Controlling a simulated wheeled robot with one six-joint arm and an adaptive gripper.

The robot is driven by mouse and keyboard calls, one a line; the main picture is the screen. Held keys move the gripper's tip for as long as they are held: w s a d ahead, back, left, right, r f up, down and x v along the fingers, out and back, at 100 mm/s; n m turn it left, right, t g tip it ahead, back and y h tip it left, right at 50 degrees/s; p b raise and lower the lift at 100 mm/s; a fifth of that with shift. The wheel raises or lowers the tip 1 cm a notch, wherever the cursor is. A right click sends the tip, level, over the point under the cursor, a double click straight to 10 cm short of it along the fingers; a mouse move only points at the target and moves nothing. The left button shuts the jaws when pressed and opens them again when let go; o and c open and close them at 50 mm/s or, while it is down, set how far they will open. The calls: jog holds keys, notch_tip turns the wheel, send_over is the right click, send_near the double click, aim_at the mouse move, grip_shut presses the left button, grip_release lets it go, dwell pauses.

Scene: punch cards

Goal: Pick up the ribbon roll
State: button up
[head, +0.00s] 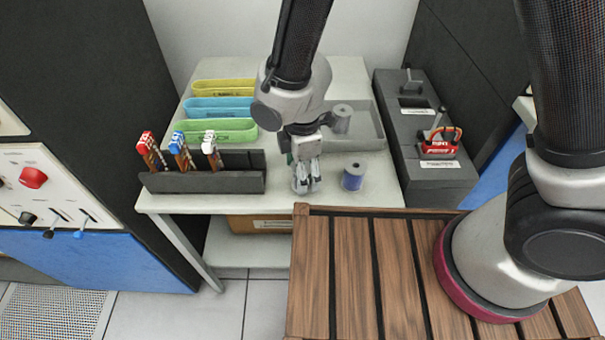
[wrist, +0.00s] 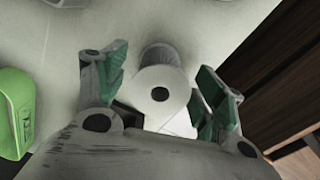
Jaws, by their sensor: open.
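A small roll (head: 353,175) with a blue body and pale ends stands upright on the pale table (head: 380,183). My gripper (head: 307,182) points down just left of it, open and apart from it. In the wrist view, a roll (wrist: 160,90) with a pale round top and dark centre hole shows between the open green-padded fingers; its side looks grey there. A second, grey roll (head: 342,118) stands in a grey tray at the back, partly beside my wrist.
The grey tray (head: 372,132) lies behind the blue roll. A dark card rack (head: 205,182) with several punch cards stands left. Yellow, blue and green trays (head: 220,130) sit behind it. A dark box (head: 425,185) stands right; a slatted wooden deck (head: 350,270) is in front.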

jog(key=c, duration=1.2)
jog(key=shift+o, duration=0.2)
